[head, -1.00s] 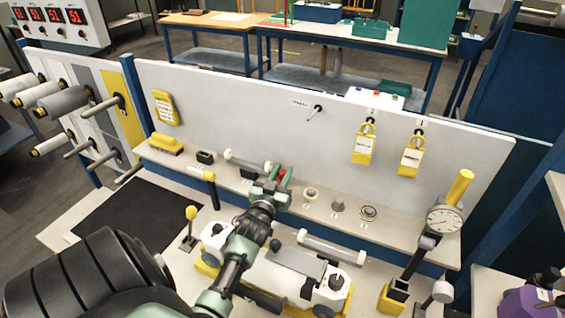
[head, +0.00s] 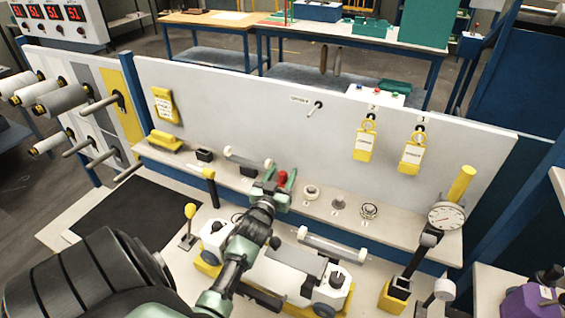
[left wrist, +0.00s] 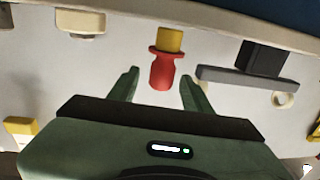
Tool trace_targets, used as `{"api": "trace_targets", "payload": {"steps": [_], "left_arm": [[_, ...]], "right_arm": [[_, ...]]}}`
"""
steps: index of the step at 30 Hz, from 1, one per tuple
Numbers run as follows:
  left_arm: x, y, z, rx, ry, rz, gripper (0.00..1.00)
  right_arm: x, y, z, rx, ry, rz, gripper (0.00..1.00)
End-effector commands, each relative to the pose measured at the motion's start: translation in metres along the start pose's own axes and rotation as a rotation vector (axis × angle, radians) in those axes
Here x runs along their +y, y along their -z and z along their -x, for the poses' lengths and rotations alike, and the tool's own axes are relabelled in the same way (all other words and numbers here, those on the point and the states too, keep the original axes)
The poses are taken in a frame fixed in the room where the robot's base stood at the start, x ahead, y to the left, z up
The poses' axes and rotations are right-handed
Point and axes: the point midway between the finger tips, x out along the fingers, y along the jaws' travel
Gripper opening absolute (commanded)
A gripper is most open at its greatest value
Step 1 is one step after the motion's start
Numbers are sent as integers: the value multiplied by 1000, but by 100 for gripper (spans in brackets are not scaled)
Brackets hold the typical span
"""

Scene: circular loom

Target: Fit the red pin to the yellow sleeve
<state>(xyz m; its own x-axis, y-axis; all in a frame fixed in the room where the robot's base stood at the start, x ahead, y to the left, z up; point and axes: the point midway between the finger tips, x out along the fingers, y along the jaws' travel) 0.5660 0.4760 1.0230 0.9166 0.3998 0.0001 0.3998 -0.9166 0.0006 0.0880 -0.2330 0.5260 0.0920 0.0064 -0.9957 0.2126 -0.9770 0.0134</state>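The red pin (head: 282,179) stands at the shelf below the white panel, by my left gripper (head: 272,186). In the left wrist view the red pin (left wrist: 162,74) has a flange and lies between the fingertips of my left gripper (left wrist: 160,82), with a gap on either side. The fingers are apart. A short yellow cylinder (left wrist: 170,39), which looks like the yellow sleeve, adjoins the flange in line with the pin. I cannot tell how far one is inside the other. The right gripper is not in view.
Rings and a small cone (head: 338,203) sit on the shelf (head: 410,231) to the right. A grey roller (head: 247,159) lies behind my gripper. A machine with a white-ended roller (head: 332,246) is in front. A dial gauge (head: 446,216) stands at the right.

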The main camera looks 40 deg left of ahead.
Motion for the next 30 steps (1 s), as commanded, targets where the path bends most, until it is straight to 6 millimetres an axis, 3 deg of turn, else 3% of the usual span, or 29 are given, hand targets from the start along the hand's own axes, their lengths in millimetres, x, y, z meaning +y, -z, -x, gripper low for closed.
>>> {"api": "trace_targets", "payload": {"steps": [8, 21, 30], "left_arm": [[0, -1, 3, -1, 0, 0, 49], [0, -3, 68, -1, 0, 0, 49], [0, 0, 78, 0, 0, 0, 49]], "right_arm": [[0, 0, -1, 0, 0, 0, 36], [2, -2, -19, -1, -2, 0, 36], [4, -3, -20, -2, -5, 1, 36]]}}
